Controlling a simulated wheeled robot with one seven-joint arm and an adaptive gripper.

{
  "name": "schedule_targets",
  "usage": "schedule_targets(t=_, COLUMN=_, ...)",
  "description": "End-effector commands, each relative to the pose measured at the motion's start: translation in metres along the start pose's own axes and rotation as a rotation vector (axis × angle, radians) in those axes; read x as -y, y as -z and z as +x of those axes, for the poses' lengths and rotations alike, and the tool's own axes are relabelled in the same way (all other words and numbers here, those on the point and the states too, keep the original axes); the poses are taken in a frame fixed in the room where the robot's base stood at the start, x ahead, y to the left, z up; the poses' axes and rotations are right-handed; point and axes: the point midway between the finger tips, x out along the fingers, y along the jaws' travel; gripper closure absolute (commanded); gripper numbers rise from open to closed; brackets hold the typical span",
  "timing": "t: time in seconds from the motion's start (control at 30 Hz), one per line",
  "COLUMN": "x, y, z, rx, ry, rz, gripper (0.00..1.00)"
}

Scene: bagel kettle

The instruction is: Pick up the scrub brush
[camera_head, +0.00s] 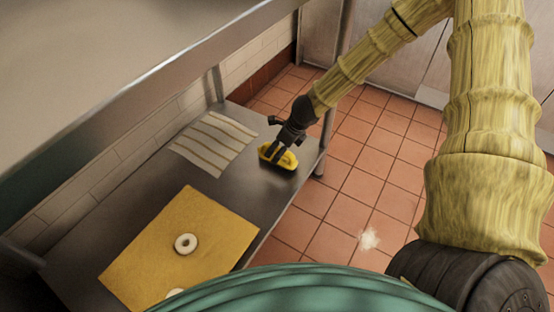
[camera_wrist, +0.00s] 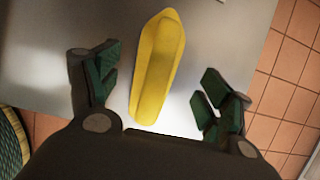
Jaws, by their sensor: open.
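The scrub brush (camera_wrist: 157,68) shows its long yellow back in the wrist view, lying on the steel table. In the head view the yellow brush (camera_head: 288,161) is near the table's far right end, partly hidden by my gripper (camera_head: 279,152). In the wrist view my gripper (camera_wrist: 156,88) is open, with one green-padded finger on each side of the brush. Visible gaps separate both fingers from the brush. The brush's underside and bristles are hidden.
A striped cloth (camera_head: 214,141) lies left of the brush on the steel table (camera_head: 262,188). A yellow-brown board (camera_head: 150,255) nearer me holds a pale bagel (camera_head: 186,243) and part of another. A table leg (camera_head: 328,140) stands at the right end, and a steel shelf (camera_head: 120,85) overhangs the left.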

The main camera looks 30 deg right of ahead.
Motion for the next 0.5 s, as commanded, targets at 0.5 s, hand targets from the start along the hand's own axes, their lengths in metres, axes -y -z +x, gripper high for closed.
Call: schedule_targets(t=0.5, x=-0.003, y=-0.006, z=0.038, rx=-0.001, ry=0.000, rz=-0.005, gripper=0.20)
